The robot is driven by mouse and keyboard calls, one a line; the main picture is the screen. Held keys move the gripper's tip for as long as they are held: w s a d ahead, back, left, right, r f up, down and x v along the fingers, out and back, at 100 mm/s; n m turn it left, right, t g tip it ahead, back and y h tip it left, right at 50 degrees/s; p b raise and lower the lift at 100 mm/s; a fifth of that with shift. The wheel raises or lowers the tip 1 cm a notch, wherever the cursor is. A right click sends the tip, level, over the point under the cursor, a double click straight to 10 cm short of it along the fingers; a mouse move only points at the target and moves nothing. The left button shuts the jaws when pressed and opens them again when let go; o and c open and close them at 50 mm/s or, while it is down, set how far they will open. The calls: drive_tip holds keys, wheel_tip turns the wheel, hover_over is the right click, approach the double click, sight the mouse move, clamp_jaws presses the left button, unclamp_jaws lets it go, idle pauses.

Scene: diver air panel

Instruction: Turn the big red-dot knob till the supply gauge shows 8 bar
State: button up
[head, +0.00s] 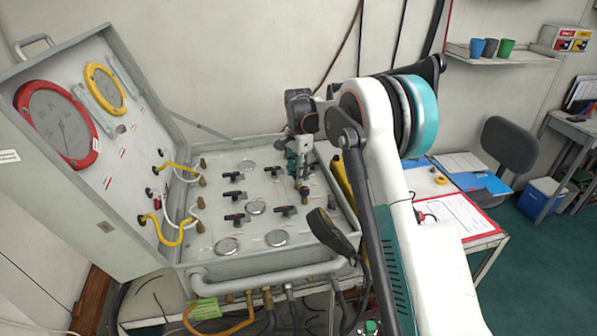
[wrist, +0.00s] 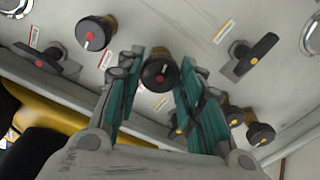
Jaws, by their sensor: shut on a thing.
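In the wrist view, a round black knob with a red dot and a white pointer line (wrist: 160,76) sits on a brass stem between the two teal fingers of my gripper (wrist: 160,88). The fingers are closed on its sides. A second round black knob with a red dot (wrist: 96,34) stands up and left of it, clear of the fingers. In the head view my gripper (head: 302,166) points down at the right part of the panel (head: 215,190). The lid carries a red-rimmed gauge (head: 96,145) and a yellow-rimmed gauge (head: 90,72). Their readings are too small to tell.
Near the held knob are a red-dot lever handle (wrist: 45,58), an orange-dot lever handle (wrist: 247,58) and small orange-dot knobs (wrist: 260,134). Several small round gauges (head: 228,246) lie in the panel. Yellow hoses (head: 165,235) bridge panel and lid. A desk with papers (head: 455,215) stands right.

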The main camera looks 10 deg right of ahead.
drive_tip(key=shift+a+m, duration=0.1)
drive_tip(key=shift+m, duration=1)
drive_tip(key=o, duration=1.1)
drive_tip(key=shift+c, duration=0.2)
drive_tip(key=shift+r, duration=0.1)
wheel_tip(320, 180, up, 12)
